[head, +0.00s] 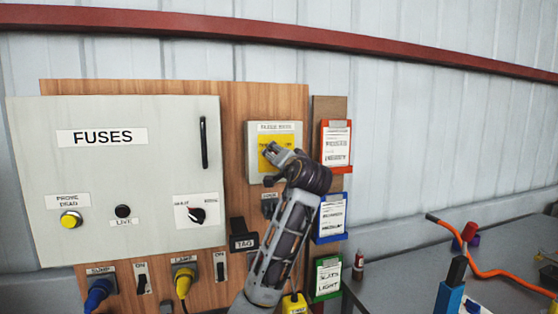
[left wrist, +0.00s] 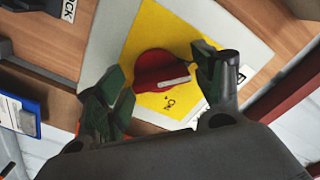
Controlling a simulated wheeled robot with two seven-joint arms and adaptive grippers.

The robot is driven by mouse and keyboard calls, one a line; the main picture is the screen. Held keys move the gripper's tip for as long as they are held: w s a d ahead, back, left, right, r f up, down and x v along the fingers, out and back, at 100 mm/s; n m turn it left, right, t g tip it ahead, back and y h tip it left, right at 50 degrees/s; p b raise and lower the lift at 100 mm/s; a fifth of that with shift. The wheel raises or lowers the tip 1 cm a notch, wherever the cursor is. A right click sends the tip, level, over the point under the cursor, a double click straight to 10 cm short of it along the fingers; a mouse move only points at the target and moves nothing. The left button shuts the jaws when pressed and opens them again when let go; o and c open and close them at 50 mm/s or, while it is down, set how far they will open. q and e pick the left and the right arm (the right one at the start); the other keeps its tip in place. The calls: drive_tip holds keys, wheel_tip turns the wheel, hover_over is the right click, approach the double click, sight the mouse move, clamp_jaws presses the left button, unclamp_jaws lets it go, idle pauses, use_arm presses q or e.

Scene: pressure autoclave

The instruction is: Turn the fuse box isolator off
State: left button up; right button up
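The isolator is a pale box with a yellow plate (head: 290,139) on the wooden board, right of the FUSES box. In the left wrist view its red knob (left wrist: 160,70) sits on the yellow plate (left wrist: 185,25). A white mark on the knob lies near the printed word ON. My left gripper (head: 277,160) is in front of the isolator's lower part and hides the knob in the head view. In the left wrist view its fingers (left wrist: 158,68) are apart, one on each side of the knob; contact is unclear. My right gripper is not in view.
The FUSES box (head: 130,170) stands at left, with switches and plugs below it. A black TAG holder (head: 243,236) and red, blue and green card holders (head: 335,150) flank my arm. An orange bar (head: 490,272) and other items lie on the grey bench at right.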

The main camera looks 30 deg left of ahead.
use_arm(q)
drive_tip(key=shift+d, duration=0.1)
idle(0.3)
drive_tip(key=v, duration=1.2)
idle(0.6)
